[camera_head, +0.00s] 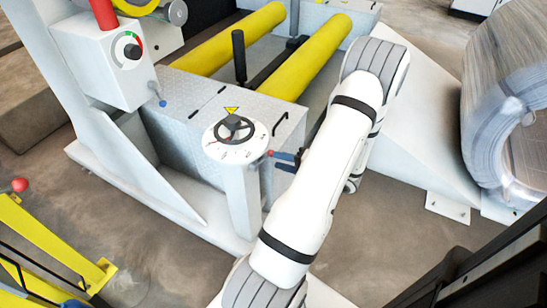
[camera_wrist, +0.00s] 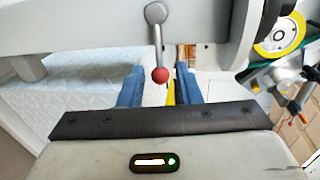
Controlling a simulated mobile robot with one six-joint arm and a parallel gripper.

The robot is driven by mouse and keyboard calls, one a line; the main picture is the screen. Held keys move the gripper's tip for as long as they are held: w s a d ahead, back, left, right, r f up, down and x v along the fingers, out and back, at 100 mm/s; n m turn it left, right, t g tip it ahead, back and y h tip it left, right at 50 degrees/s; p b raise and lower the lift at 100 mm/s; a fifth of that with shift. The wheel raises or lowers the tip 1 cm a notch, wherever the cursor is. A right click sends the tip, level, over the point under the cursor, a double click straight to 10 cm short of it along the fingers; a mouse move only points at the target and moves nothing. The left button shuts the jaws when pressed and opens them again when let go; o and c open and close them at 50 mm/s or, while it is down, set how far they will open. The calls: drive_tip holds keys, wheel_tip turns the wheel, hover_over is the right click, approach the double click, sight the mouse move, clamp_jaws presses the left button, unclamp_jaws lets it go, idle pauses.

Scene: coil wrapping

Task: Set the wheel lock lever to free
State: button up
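The wheel lock lever (camera_wrist: 157,42) is a short grey arm with a red ball knob (camera_wrist: 160,75). In the wrist view it hangs down from a round pivot on a pale grey panel. In the head view its red knob (camera_head: 269,153) shows at the right edge of the white pedestal (camera_head: 236,150) with the black handwheel (camera_head: 234,127). My gripper (camera_head: 286,158) is beside the knob. In the wrist view its blue fingers (camera_wrist: 160,92) are apart, with the knob in line with the gap. I cannot tell whether they touch it. No lever marking is readable.
Yellow rollers (camera_head: 310,60) lie behind the pedestal. A white box with a dial (camera_head: 127,50) and a blue-tipped lever (camera_head: 162,102) stands left. A large wrapped coil (camera_head: 505,110) is at right.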

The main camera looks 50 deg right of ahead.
drive_tip(key=v, duration=0.3)
drive_tip(key=shift+s, duration=0.3)
drive_tip(key=shift+s, duration=0.1)
idle(0.3)
